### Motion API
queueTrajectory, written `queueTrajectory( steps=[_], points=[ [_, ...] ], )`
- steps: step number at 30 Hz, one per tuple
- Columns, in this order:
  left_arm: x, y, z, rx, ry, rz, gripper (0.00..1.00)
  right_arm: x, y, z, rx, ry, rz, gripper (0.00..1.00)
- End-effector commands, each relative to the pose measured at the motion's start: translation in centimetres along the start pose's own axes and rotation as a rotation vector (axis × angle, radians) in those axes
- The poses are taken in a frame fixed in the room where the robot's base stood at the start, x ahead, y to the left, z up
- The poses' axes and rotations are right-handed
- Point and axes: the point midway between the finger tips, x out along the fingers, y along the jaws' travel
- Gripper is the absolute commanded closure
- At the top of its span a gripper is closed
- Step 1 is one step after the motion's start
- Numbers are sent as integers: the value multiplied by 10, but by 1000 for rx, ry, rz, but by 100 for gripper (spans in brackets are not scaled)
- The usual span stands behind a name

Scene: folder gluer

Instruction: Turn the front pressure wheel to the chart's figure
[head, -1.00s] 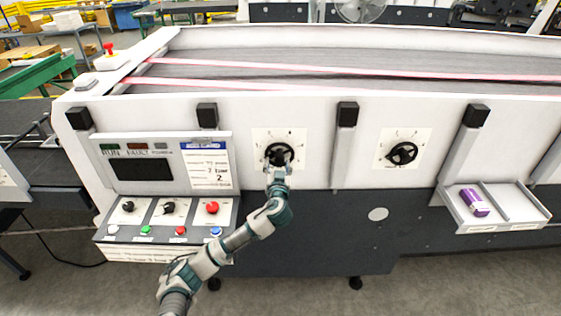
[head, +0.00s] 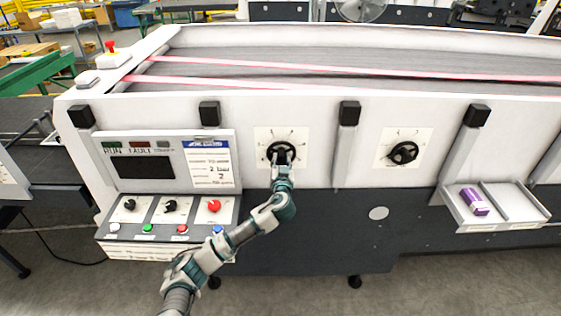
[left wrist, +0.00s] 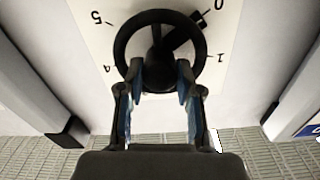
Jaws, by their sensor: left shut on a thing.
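The black handwheel (head: 280,147) I hold sits on a white dial plate (head: 262,134), the left of two on the machine's front. My left gripper (head: 282,165) is at its lower side. In the left wrist view the gripper (left wrist: 160,78) is shut on the near part of the wheel (left wrist: 157,15). Dial figures 0, 1, 4 and 5 show upside down there; the wheel's dark bar points up right, close to the 0. The chart (head: 210,165) has a blue header and shows "2 bar" and a 2 below; its small text is unreadable. My right gripper is out of view.
A second handwheel (head: 403,153) is to the right, past a grey post (head: 343,150). The control panel (head: 165,212) with knobs and buttons is at lower left. A tray (head: 510,222) at the right holds a purple box (head: 473,201).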

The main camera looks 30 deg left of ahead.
Motion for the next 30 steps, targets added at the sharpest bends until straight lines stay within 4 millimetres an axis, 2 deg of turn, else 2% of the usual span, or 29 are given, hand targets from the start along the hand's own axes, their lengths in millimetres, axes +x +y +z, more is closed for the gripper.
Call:
queueTrajectory(
  steps=[3,12,17,20,24,30],
  points=[
    [3,-5,6,5,-13,-13,100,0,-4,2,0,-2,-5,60],
    [2,-3,7,16,-15,-8,100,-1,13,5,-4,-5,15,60],
    [2,-2,7,63,-16,-7,100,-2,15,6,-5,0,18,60],
    [2,-3,8,117,-18,-8,100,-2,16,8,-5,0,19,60],
    [1,-2,7,223,-19,-5,100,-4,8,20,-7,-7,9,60],
    [1,-3,6,404,-19,-4,100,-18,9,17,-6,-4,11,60]
  ],
)
